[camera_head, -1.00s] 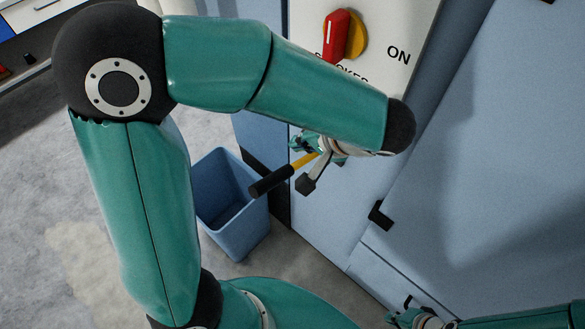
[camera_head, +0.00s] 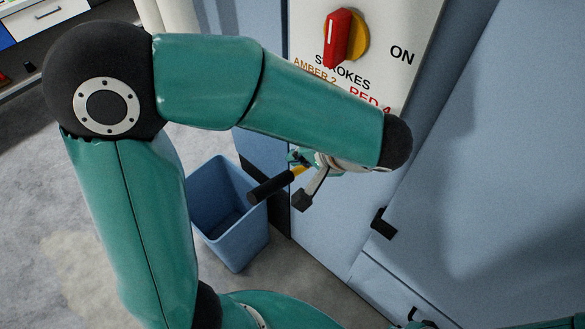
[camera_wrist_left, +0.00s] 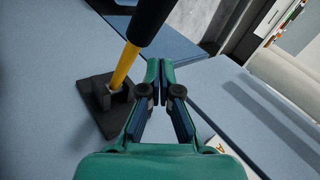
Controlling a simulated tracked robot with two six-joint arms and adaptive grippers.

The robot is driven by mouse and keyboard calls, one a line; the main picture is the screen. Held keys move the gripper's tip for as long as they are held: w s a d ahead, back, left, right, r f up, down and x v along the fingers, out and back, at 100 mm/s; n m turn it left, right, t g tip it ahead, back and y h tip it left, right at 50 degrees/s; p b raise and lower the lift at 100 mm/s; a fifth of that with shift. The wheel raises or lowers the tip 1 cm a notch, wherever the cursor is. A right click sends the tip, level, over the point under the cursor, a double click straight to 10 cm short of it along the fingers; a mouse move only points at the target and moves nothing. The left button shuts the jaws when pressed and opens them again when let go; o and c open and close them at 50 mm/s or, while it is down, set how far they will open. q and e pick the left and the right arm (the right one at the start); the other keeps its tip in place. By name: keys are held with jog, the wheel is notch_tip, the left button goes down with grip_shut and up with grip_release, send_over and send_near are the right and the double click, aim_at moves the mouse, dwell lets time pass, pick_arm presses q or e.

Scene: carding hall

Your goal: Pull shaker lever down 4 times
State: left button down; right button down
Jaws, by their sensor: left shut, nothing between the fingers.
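The shaker lever has a black grip (camera_head: 271,187) and a yellow shaft (camera_head: 299,170) in the head view, beside the machine front. In the left wrist view its black grip (camera_wrist_left: 150,20) slants up from the yellow shaft (camera_wrist_left: 123,66), which rises from a black bracket (camera_wrist_left: 106,104). My left gripper (camera_wrist_left: 160,70) is shut and empty, with its fingertips just right of the shaft and below the grip in the picture. Whether they touch the lever I cannot tell. In the head view my left forearm and wrist partly hide this gripper.
A white panel (camera_head: 402,25) carries a red and yellow knob (camera_head: 343,37) and the words ON, STROKES, AMBER 2 and RED 4. A blue open bin (camera_head: 230,235) stands on the floor below the lever. A black handle (camera_head: 383,222) juts from the blue machine.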

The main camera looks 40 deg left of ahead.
dwell(0.8)
pick_arm(q)
jog(key=shift+s+f+b, duration=0.15)
jog(key=shift+f+b, duration=0.2)
jog(key=shift+b, duration=0.2)
